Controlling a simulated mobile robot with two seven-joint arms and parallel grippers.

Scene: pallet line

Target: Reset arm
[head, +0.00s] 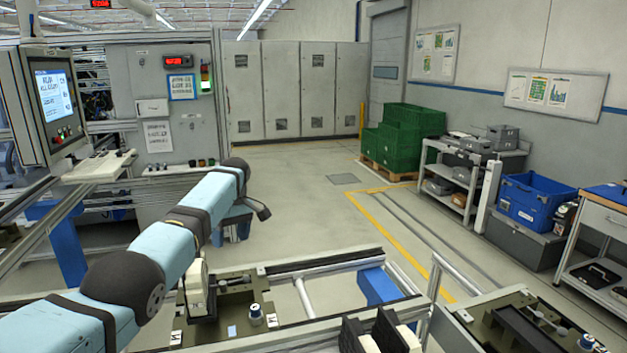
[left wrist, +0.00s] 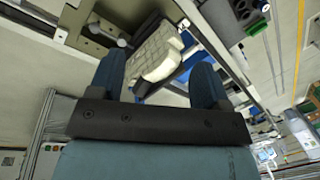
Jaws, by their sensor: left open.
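My left arm comes in from the lower left in the head view. Its left gripper (head: 260,210) is at the arm's far end, above the floor behind the near fixture, and its fingers are mostly hidden there. In the left wrist view the two blue fingers of the left gripper (left wrist: 159,62) stand wide apart. A cream ribbed part (left wrist: 154,52) shows between and beyond them, with no clear contact. A cream part (head: 196,292) also stands upright at the left of the dark green fixture (head: 232,322) in the head view. My right gripper is not in view.
A second dark fixture (head: 515,325) lies at the lower right. Black holders with cream pieces (head: 405,338) stand at the bottom centre. A screen panel (head: 55,95) is at the left. Green crates (head: 405,138) and a blue bin (head: 535,200) stand farther back. The middle floor is clear.

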